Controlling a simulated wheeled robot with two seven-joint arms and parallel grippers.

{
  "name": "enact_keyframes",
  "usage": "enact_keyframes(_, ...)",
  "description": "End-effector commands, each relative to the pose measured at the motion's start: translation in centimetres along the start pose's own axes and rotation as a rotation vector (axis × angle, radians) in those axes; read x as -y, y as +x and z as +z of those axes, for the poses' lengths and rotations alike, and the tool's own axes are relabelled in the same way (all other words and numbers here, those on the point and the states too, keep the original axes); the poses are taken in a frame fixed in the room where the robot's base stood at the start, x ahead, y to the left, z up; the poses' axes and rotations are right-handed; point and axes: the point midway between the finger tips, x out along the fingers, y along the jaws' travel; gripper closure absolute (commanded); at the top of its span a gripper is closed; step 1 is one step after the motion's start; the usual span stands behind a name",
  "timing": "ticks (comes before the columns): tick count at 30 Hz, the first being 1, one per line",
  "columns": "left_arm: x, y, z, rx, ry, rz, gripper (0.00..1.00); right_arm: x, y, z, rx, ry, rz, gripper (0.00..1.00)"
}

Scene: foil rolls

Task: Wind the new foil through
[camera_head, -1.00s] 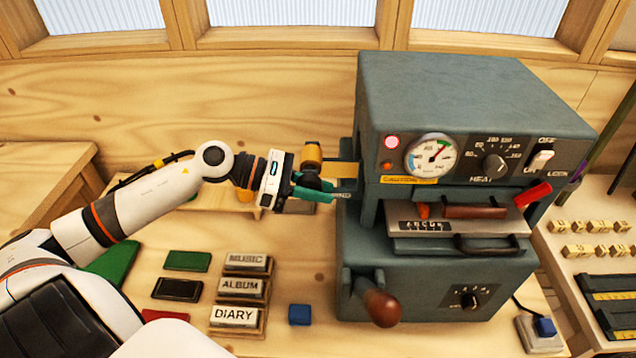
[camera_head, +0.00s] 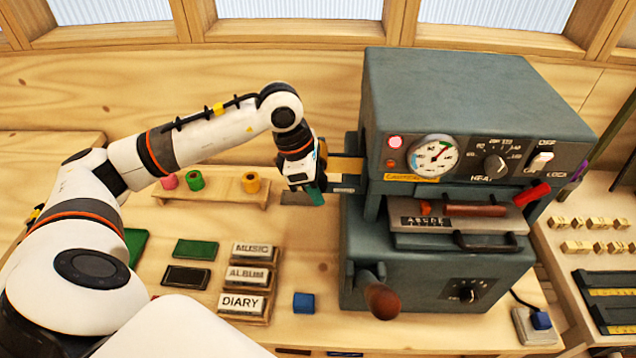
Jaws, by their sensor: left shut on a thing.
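The foil press (camera_head: 465,95) is a blue-grey machine at centre right, with a dial, a heat knob and switches on its front. A gold foil strip (camera_head: 346,166) sticks out from its left side. My left gripper (camera_head: 314,194), with teal fingertips, points down at the strip's outer end, beside the press. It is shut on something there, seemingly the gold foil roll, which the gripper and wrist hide. Pink (camera_head: 168,181), green (camera_head: 195,180) and gold (camera_head: 250,182) rolls stand on a low wooden rack (camera_head: 225,196) at the left. My right gripper is not in view.
Labelled blocks MUSIC, ALBUM and DIARY (camera_head: 241,303), coloured covers (camera_head: 195,249) and a blue block (camera_head: 303,303) lie on the bench. The press's wood-knobbed lever (camera_head: 381,301) juts forward. Type trays (camera_head: 610,300) stand at the right.

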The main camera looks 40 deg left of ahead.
Motion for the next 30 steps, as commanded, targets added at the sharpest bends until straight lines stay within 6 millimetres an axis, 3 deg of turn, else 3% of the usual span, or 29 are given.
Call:
enact_keyframes(15,0.1,-0.2,0.5,0.378,0.001,-0.002,1.00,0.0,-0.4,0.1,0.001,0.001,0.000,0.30)
enact_keyframes(30,0.0,-0.1,0.8,0.475,0.000,0.000,1.00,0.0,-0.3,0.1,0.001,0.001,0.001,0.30)
